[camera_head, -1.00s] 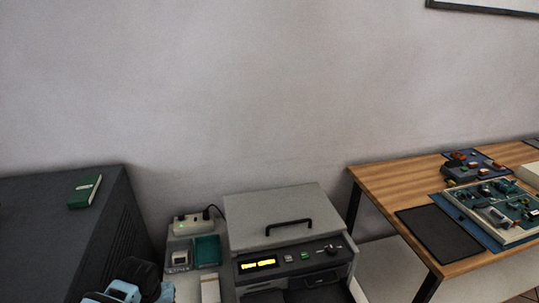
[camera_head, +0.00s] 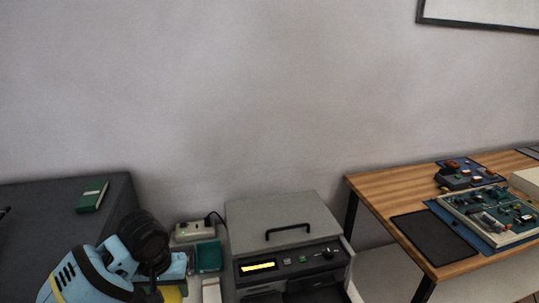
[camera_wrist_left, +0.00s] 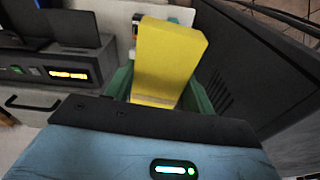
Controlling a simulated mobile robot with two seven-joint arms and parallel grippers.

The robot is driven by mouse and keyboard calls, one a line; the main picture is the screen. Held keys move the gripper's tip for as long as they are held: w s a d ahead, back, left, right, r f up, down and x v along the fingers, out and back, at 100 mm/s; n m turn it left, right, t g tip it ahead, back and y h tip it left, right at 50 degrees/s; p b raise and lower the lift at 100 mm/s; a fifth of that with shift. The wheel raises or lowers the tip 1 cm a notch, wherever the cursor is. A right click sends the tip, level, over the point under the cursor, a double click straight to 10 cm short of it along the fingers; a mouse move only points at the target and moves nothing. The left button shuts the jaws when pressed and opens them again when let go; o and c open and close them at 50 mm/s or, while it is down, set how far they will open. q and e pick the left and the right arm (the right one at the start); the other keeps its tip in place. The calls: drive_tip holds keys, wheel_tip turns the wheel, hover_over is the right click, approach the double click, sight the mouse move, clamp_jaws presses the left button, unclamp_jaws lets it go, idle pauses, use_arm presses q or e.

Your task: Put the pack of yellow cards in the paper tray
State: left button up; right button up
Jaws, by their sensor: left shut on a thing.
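The pack of yellow cards (camera_wrist_left: 168,55) is a bright yellow block between the green fingers of my left gripper (camera_wrist_left: 158,92) in the left wrist view. The gripper is shut on it. In the head view, my left gripper (camera_head: 174,284) is at the bottom, left of the printer, with a bit of yellow showing below it. The dark tray part at the printer's front (camera_head: 300,292) is cut off by the lower edge; I cannot tell its full shape. It seems to show in the wrist view too (camera_wrist_left: 80,28). My right gripper is not in view.
The grey printer (camera_head: 280,217) has a handle and a lit display. A power strip (camera_head: 195,231) and a teal tray (camera_head: 208,257) lie beside it. A green book (camera_head: 92,196) lies on the dark cabinet (camera_head: 40,222). A wooden table (camera_head: 385,192) with circuit boards stands right.

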use_arm(q)
drive_tip(key=s+d+r+m, duration=0.1)
drive_tip(key=s+r, duration=0.4)
drive_tip(key=s, duration=0.4)
drive_tip(key=shift+s+r, duration=0.4)
idle(0.6)
